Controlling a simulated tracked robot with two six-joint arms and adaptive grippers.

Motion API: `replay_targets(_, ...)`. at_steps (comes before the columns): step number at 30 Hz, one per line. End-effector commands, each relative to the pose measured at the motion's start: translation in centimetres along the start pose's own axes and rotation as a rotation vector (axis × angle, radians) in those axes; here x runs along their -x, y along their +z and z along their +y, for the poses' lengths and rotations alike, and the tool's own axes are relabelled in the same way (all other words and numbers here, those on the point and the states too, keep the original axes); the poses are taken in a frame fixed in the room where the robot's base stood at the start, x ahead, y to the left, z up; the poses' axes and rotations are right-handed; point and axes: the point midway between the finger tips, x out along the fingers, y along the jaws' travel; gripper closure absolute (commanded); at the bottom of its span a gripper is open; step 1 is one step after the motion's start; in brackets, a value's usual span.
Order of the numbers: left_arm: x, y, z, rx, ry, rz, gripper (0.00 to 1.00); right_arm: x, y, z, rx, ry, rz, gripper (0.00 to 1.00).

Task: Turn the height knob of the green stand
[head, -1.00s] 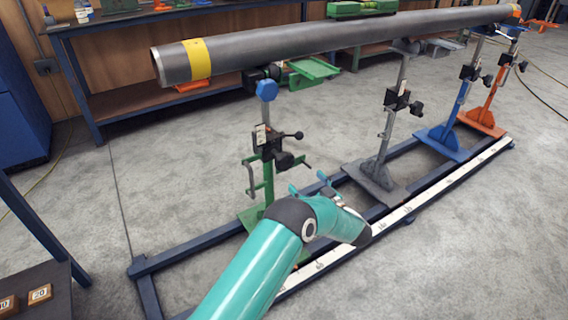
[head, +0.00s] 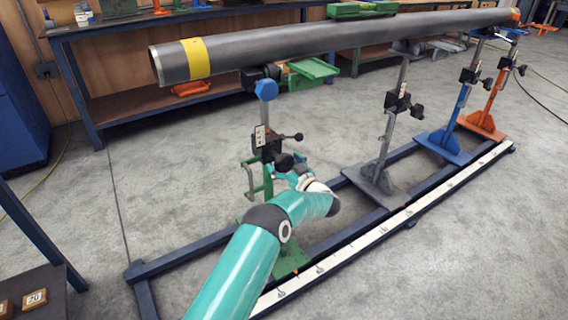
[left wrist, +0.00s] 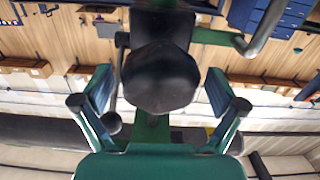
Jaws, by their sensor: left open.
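The green stand (head: 267,188) stands under the near end of the pipe (head: 330,42). Its black height knob (head: 284,162) is on the clamp block at mid-height, below a small ball-ended lever (head: 292,137). In the left wrist view the dark faceted knob (left wrist: 160,78) is large and centred between the fingers. My left gripper (head: 287,173) is just below and in front of the knob; its fingers are partly hidden by my own wrist. In the left wrist view the gripper (left wrist: 158,92) is open, with a gap on both sides of the knob. My right gripper is not in view.
Grey (head: 382,130), blue (head: 455,125) and orange (head: 489,100) stands line the blue floor rail (head: 165,262) to the right. A workbench (head: 115,108) runs behind.

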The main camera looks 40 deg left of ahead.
Motion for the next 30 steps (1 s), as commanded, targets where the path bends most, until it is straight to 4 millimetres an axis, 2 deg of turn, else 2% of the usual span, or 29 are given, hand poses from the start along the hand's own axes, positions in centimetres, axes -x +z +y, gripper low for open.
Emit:
replay_targets(1, 0.0, 0.0, 0.0, 0.0, 0.0, 0.0, 0.04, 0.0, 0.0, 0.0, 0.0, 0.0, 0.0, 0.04)
replay_targets(2, 0.0, 0.0, 0.0, 0.0, 0.0, 0.0, 0.09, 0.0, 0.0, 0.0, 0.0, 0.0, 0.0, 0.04)
replay_targets(12, 0.0, 0.0, 0.0, 0.0, 0.0, 0.0, 0.64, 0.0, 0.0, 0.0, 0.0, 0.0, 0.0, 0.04)
replay_targets(23, 0.1, 0.1, 0.0, 0.05, 0.001, 0.001, 0.64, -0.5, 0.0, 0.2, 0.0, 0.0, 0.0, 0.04)
replay_targets(30, 0.1, 0.2, 0.0, 0.186, 0.002, 0.001, 0.64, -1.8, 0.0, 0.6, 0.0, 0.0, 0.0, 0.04)
